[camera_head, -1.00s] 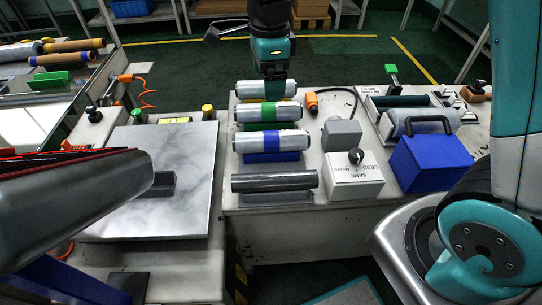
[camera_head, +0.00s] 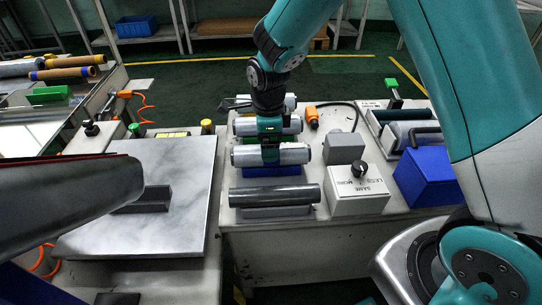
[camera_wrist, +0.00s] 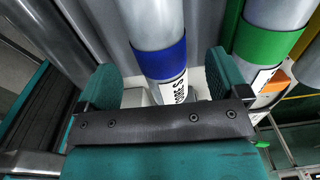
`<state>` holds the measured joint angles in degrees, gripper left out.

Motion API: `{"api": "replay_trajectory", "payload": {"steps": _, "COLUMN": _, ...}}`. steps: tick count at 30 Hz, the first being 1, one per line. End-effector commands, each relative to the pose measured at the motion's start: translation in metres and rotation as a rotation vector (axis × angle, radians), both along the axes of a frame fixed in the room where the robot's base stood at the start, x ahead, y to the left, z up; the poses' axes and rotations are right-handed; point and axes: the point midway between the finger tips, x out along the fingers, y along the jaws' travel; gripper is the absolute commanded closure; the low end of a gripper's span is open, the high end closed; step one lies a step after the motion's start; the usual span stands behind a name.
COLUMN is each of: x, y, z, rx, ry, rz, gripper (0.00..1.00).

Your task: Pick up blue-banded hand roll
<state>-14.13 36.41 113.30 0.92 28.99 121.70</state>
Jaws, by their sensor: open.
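The blue-banded hand roll (camera_head: 243,156) is the front one of the silver rolls, lying across a blue holder (camera_head: 270,171). In the wrist view its blue band (camera_wrist: 162,62) and white printed label show between my open fingers. My gripper (camera_head: 270,152) is over the middle of this roll in the head view and hides its band. In the wrist view, my gripper (camera_wrist: 163,88) has one finger on each side of the roll; contact cannot be told.
The green-banded roll (camera_wrist: 268,43) lies close beside one finger. A dark roll (camera_head: 275,195) lies in front. A grey box (camera_head: 344,147) and a knobbed control box (camera_head: 358,188) stand to the right. The marble plate (camera_head: 150,220) is at left.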

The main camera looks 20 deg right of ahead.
Motion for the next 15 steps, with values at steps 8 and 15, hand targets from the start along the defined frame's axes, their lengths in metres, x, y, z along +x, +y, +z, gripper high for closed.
{"api": "replay_trajectory", "payload": {"steps": 8, "x": -0.001, "y": -0.003, "z": -0.039, "rx": 0.000, "ry": 0.001, "rz": 0.000, "gripper": 0.08}}
{"api": "replay_trajectory", "payload": {"steps": 15, "x": -0.001, "y": -0.003, "z": -0.041, "rx": 0.000, "ry": 0.000, "rz": 0.000, "gripper": 0.08}}
